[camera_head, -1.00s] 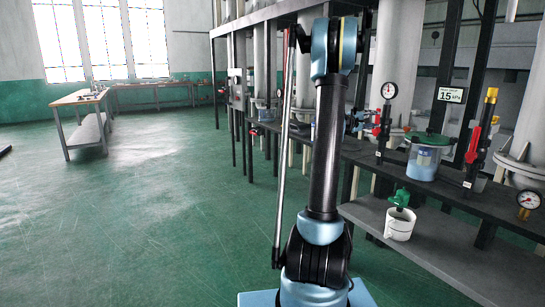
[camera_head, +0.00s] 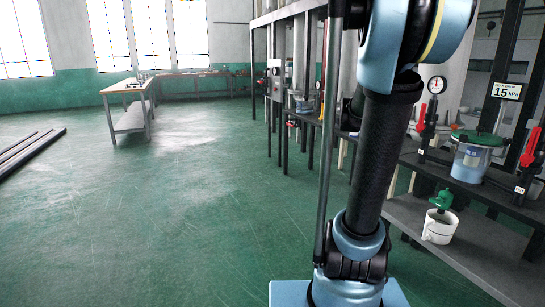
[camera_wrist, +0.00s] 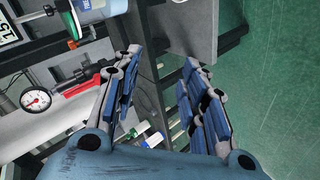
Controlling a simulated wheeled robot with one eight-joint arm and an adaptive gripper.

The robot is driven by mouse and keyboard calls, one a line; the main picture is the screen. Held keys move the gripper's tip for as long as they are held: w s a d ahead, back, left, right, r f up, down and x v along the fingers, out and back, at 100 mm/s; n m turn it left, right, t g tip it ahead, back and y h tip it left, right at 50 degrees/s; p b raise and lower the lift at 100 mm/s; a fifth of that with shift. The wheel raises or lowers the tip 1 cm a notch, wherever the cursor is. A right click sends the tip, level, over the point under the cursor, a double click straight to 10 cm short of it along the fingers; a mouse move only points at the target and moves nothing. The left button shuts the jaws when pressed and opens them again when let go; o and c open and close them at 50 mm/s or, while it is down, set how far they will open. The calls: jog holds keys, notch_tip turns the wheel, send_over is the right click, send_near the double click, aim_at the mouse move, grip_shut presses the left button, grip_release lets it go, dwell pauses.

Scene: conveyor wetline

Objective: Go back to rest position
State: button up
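My gripper (camera_wrist: 158,95) shows in the wrist view with its two blue-padded fingers spread apart. Nothing is between the fingertips; the shelf frame and green floor show behind the gap. In the head view my arm stands in front of the shelf at the right, and the gripper itself is out of that picture or hidden behind the arm.
A dark rack (camera_head: 472,190) runs along the right. It holds a blue-liquid container with a green lid (camera_head: 472,158), a pressure gauge (camera_head: 437,85) and red-handled valves (camera_head: 531,148). A white mug (camera_head: 439,228) with a green valve stands on the lower shelf (camera_head: 480,250). Green floor (camera_head: 190,220) at left is open.

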jog(key=s+a+f+g+y, duration=0.1)
jog(key=s+a+f+y, duration=0.3)
jog(key=s+a+f, duration=0.4)
jog(key=s+a+f+g+y, duration=0.1)
jog(key=s+a+f+y, duration=0.4)
jog(key=s+a+f, duration=0.4)
jog(key=s+a, duration=0.7)
jog(key=shift+s+a+f+y, duration=0.2)
jog(key=shift+a+f+y, duration=0.05)
jog(key=shift+a+y, duration=0.1)
jog(key=shift+w, duration=0.1)
jog(key=shift+w+f+g, duration=0.2)
jog(key=shift+w+g, duration=0.1)
jog(key=shift+w, duration=0.1)
jog(key=shift+c, duration=0.7)
